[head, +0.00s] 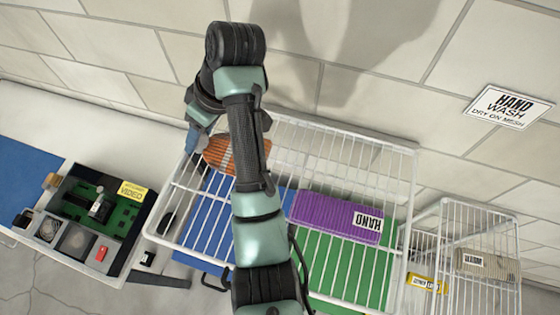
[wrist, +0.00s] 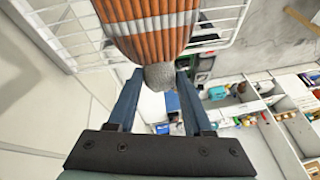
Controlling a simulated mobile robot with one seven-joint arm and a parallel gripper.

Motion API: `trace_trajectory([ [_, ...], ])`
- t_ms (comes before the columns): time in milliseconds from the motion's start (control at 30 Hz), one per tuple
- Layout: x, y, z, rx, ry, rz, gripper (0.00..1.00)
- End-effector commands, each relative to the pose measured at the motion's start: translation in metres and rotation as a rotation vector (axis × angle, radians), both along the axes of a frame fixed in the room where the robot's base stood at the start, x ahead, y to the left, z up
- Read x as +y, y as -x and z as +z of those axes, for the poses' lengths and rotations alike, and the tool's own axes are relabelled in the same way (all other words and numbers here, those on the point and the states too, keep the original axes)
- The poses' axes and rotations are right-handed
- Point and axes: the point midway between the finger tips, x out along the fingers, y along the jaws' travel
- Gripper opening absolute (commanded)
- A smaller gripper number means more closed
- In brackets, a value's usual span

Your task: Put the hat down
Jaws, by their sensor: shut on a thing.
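The hat (head: 218,154) is orange with pale grey stripes and hangs from my gripper over the left part of a white wire rack (head: 290,125). In the wrist view the striped hat (wrist: 145,28) fills the top middle, and its grey tip sits between my fingers. My gripper (wrist: 160,80) is shut on that grey tip. In the head view my gripper (head: 194,138) is at the hat's upper left, and my arm covers the hat's right part. I cannot tell whether the hat touches the rack.
A purple ribbed bundle labelled HAND (head: 335,216) lies on the rack to the right. A smaller wire rack (head: 470,212) with a grey bundle (head: 486,264) stands at far right. A tray of electronic parts (head: 100,225) is at left. The wall (head: 390,50) rises behind.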

Motion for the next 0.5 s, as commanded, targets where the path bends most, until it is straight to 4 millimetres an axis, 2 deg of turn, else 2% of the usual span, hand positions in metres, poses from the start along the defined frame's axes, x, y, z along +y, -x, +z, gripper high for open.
trace_trajectory([
  [167,0.0,0.0,-0.001,0.0,-0.001,0.0,0.0],
  [233,0.001,0.0,-0.007,0.0,-0.001,0.0,0.0],
  [500,0.001,0.001,-0.054,0.001,-0.002,0.001,0.0],
])
